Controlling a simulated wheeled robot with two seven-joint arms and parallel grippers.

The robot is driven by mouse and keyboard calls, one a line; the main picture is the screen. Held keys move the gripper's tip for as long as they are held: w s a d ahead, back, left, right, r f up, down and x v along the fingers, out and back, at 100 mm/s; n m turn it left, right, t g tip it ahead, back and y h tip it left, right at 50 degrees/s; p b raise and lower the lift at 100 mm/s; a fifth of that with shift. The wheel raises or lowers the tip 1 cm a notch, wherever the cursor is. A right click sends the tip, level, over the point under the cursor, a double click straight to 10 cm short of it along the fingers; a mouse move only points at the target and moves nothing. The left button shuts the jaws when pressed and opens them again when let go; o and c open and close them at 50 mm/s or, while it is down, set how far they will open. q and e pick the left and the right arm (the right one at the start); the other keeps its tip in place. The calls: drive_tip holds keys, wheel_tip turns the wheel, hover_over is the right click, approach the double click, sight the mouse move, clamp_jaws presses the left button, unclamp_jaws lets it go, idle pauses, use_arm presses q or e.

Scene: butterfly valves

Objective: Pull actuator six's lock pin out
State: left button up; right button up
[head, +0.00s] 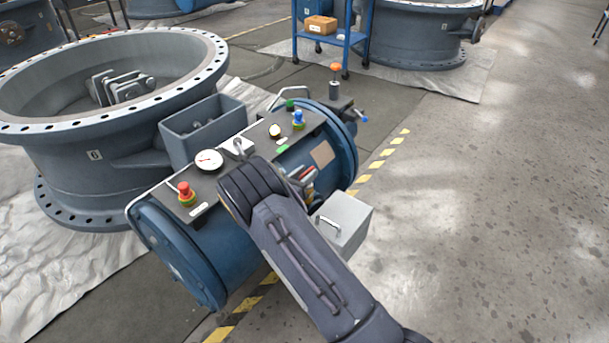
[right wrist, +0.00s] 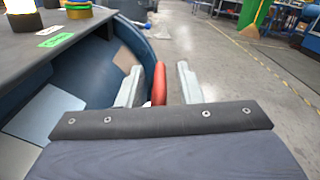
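The actuator (head: 178,250) is a blue cylinder with a dark panel on top, lying beside a large grey valve body (head: 75,170). A red grip (head: 306,172), which looks like the lock pin's handle, shows at the actuator's right side, partly hidden by my right arm. In the right wrist view the red grip (right wrist: 159,84) stands between the two pale fingers of my right gripper (right wrist: 160,90), closer to the left finger. A gap shows on the right, so the fingers are open. The pin's shaft is hidden. My left gripper is out of view.
A round gauge (head: 208,161), a red button (head: 185,191) and a blue knob (head: 298,119) stand on the panel. A grey open bin (head: 190,150) is behind it. A grey box with a handle (head: 345,218) sits right of my arm. The floor at right is clear.

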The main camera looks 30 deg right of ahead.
sight(304, 173)
drive_tip(key=shift+c, duration=0.3)
clamp_jaws()
wheel_tip(304, 173, up, 4)
drive_tip(key=p, duration=0.3)
drive_tip(key=shift+r, duration=0.15)
unclamp_jaws()
drive_tip(key=shift+o, duration=0.3)
drive_tip(key=shift+a, duration=0.1)
